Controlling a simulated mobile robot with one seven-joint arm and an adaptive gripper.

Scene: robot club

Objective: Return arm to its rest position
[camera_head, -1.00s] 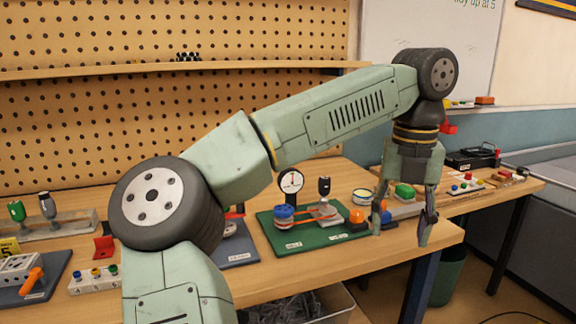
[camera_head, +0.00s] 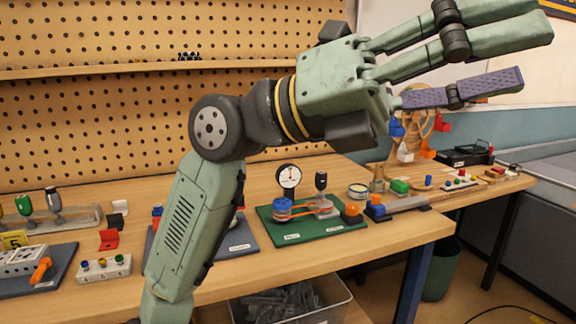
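My gripper (camera_head: 462,70) is large in the upper right of the head view, raised well above the workbench and pointing right. Its green fingers and the purple-padded finger are spread apart, with nothing between them. My arm (camera_head: 195,215) rises from the bottom left, bends at the dark round joint and runs right to the gripper. The gripper hides part of the whiteboard and of a wooden wheel behind it. The arm hides part of a blue-grey board on the bench.
A clear bin (camera_head: 330,295) stands below. A pegboard (camera_head: 90,125) is behind.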

